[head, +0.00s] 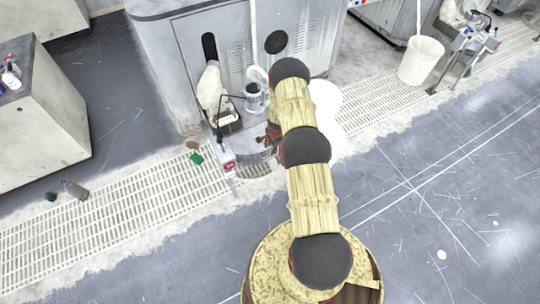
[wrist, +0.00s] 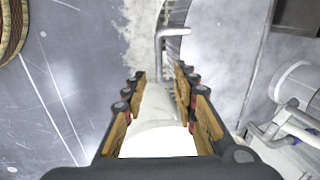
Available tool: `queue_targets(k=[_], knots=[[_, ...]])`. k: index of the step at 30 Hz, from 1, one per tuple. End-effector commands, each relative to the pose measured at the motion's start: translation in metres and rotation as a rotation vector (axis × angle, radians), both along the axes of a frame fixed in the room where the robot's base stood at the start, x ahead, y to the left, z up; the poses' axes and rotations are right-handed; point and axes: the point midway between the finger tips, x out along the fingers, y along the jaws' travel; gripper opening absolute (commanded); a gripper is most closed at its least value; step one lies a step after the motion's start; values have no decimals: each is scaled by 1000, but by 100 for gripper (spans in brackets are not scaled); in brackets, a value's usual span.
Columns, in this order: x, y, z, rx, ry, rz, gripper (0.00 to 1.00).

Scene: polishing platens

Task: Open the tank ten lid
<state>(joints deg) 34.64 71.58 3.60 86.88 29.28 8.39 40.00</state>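My gripper (wrist: 158,78) is open in the wrist view, with its two fingers apart. A pale, rounded white thing (wrist: 155,138) shows between and beyond the fingers; I cannot tell whether they touch it. In the head view, my arm hides most of my gripper and the spot under it. A white round shape (head: 328,112), perhaps a tank or its lid, shows just right of my arm in front of the grey machine. No tank number is readable, so I cannot tell which thing is tank ten or how its lid stands.
The grey machine cabinet (head: 160,62) stands behind my arm, with a small pump-like unit (head: 254,98) in front. A white bucket (head: 420,61) stands at the right. A grey bent pipe (wrist: 172,33) lies beyond my fingers. Floor at the lower right is clear.

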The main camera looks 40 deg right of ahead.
Motion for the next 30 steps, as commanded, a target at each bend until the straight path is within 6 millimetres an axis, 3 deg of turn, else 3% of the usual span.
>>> queue_targets(k=[15,20,30], knots=[[11,-3,-69,0,1,-4,29],[12,-3,-79,1,2,-4,29],[13,-4,-79,1,1,-4,26]])
